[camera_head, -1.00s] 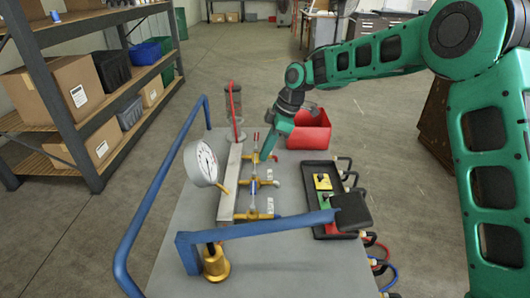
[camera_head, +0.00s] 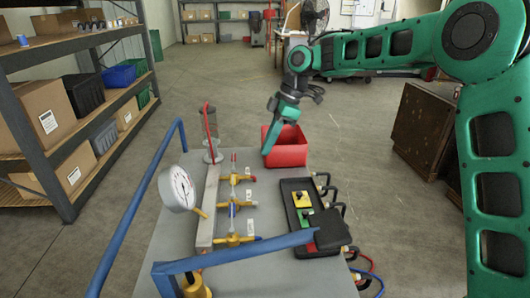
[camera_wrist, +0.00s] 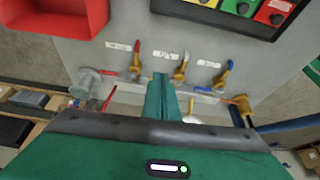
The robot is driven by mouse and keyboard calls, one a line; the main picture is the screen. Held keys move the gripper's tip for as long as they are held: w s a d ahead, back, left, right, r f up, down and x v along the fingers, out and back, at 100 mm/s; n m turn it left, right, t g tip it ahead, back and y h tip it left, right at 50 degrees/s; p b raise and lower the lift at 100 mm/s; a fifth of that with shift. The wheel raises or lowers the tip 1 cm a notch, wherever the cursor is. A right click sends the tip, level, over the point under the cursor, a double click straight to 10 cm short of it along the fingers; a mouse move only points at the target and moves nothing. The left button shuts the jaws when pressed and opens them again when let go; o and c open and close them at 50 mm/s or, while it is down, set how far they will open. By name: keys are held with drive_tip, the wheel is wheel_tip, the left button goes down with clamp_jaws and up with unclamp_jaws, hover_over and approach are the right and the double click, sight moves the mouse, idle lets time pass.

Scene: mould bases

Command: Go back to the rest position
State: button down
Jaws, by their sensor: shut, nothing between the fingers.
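My gripper (camera_head: 267,150) hangs at the end of my green arm, above the far side of the grey cart top (camera_head: 270,275), in front of the red bin (camera_head: 290,150). In the wrist view its two green fingers (camera_wrist: 161,78) are together, with nothing between them. In the wrist view the valves (camera_wrist: 181,72) lie beyond the fingertips.
A white gauge (camera_head: 178,188) and blue rail (camera_head: 135,215) stand on the cart's left. A black tray (camera_head: 290,222) with coloured blocks lies to the right. Shelves with boxes (camera_head: 45,118) line the left wall. Open floor (camera_head: 350,120) lies behind the cart.

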drive_tip(key=s+d+r+m+t+h, duration=0.1)
drive_tip(key=s+d+m, duration=0.3)
drive_tip(key=d, duration=0.5)
drive_tip(key=s+d+m+h, duration=0.1)
drive_tip(key=s+d+m, duration=0.35)
drive_tip(key=d, duration=0.55)
drive_tip(key=s+d+r+m+t+h, duration=0.1)
drive_tip(key=s+d+m, duration=0.3)
drive_tip(key=d, duration=0.5)
drive_tip(key=s+d+f+m, duration=0.2)
drive_tip(key=s+d+m, duration=0.2)
drive_tip(key=s, duration=0.5)
drive_tip(key=s+d+f+m, duration=0.2)
drive_tip(key=s+d+m, duration=0.3)
drive_tip(key=s, duration=0.4)
drive_tip(key=s+d+f+m+g+h, duration=0.1)
drive_tip(key=s+d+f+m, duration=0.1)
drive_tip(key=s+d+m, duration=0.3)
drive_tip(key=s+d, duration=0.1)
drive_tip(key=s, duration=0.3)
drive_tip(key=shift+d+f, duration=0.3)
